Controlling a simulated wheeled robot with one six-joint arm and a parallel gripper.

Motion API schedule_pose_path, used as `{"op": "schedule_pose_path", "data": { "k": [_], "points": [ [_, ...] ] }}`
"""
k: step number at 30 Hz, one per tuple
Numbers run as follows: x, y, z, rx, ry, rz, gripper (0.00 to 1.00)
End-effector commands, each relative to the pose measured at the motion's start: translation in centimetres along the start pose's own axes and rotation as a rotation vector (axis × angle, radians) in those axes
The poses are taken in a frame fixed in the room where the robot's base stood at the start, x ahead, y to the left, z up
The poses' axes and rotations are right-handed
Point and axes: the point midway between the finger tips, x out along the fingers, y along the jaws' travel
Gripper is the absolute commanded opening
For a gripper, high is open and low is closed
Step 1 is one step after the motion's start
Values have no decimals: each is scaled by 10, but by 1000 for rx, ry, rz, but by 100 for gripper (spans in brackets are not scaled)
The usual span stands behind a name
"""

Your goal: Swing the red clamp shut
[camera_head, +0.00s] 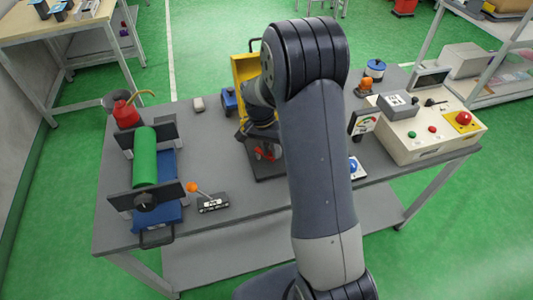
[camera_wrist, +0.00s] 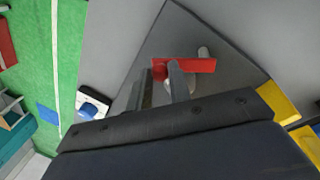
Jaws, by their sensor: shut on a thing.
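The red clamp (camera_wrist: 200,66) shows in the wrist view as a red bar above a grey plate, with a pale metal part beside it. My gripper (camera_wrist: 163,88) is shut on the red clamp, its two dark fingers at the bar's left part. In the head view only a little of the red clamp (camera_head: 265,153) shows, low on a dark base beside my arm. My arm hides most of the clamp and the fingers there.
A yellow panel (camera_head: 243,72) stands behind the clamp. On the left are a green roll (camera_head: 145,157) in a blue holder and an orange-knobbed lever (camera_head: 193,187). A control box (camera_head: 425,128) with buttons stands on the right. The front middle of the table (camera_head: 245,212) is bare.

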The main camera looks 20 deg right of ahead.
Motion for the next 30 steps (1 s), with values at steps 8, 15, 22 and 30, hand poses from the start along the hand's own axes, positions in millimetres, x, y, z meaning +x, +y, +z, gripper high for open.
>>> {"op": "schedule_pose_path", "data": {
  "k": [8, 15, 22, 30],
  "points": [
    [2, 1, -13, -255, 52, -2, 0],
    [0, 0, -24, -478, 97, -1, 0],
    [-1, -4, -33, -673, 134, -1, 0],
    [-2, -8, -40, -840, 167, -1, 0]
  ]
}}
